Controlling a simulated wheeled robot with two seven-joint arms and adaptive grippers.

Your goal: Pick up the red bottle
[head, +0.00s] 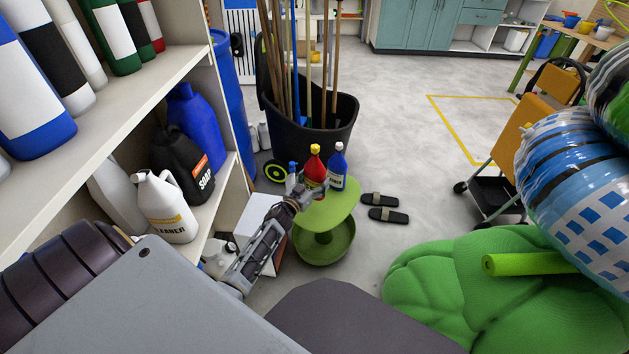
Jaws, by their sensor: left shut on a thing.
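The red bottle (315,166) with a yellow cap stands upright at the small green two-tier table (328,209). My left gripper (306,190) reaches in from the lower left and is shut on the red bottle, hiding part of its lower body. I cannot tell whether the bottle's base touches the table top. A blue bottle (338,168) with a white cap stands just right of the red bottle. A small blue-topped spray bottle (291,177) is just left of it. My right gripper is not in view.
A shelf (150,92) with jugs and bottles rises close on the left. A black bin (326,127) with long handles stands behind the table. Black sandals (388,215) lie to the right. A green beanbag (480,285) fills the lower right. Open floor lies beyond the sandals.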

